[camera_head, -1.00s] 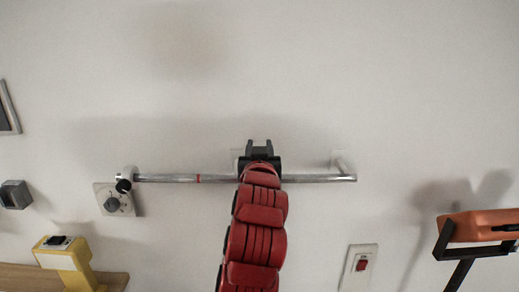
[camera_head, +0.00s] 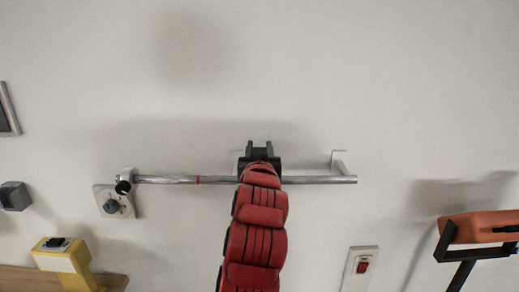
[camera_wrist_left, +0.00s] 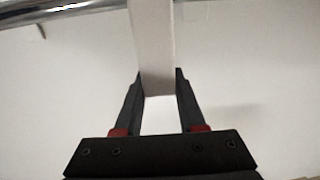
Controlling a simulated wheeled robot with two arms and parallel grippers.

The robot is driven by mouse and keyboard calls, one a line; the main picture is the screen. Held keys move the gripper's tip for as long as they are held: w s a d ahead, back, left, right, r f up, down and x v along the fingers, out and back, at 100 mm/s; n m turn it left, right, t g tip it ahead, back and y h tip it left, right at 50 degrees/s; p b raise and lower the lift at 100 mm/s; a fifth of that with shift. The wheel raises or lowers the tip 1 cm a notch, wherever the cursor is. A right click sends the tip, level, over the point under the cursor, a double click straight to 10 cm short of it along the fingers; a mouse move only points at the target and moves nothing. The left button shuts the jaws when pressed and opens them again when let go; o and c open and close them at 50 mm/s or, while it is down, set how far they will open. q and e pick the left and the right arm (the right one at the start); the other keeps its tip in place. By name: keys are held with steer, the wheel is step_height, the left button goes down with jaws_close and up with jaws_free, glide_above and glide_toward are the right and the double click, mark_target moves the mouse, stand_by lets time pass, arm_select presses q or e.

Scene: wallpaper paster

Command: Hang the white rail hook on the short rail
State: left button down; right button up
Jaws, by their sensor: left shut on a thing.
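The short rail (camera_head: 318,179) is a metal bar standing off the pale wall, with a red band left of its middle. It also crosses the top of the left wrist view (camera_wrist_left: 60,10). My left gripper (camera_head: 260,147) is at the middle of the rail, seen from behind, and my red arm covers part of the bar. In the left wrist view the gripper (camera_wrist_left: 160,85) is shut on the white rail hook (camera_wrist_left: 153,45), a pale strip running up across the rail. The hook's upper end is out of frame, so I cannot tell whether it rests on the rail.
A dial plate (camera_head: 112,202) is beneath the rail's left end. A yellow device (camera_head: 65,262) stands lower left by a wooden shelf (camera_head: 20,278). A switch with a red rocker (camera_head: 361,266) is lower right. An orange object (camera_head: 480,228) sits by a black bracket. The upper wall is bare.

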arm_select(q)
steer(key=shift+b, duration=0.3)
steer(key=shift+f, duration=0.2)
stand_by(0.4)
steer(key=shift+f+b, duration=0.3)
steer(key=shift+b, duration=0.05)
steer(key=shift+f+b, duration=1.95)
steer(key=shift+f, duration=0.9)
steer(key=shift+c, duration=2.1)
jaws_free()
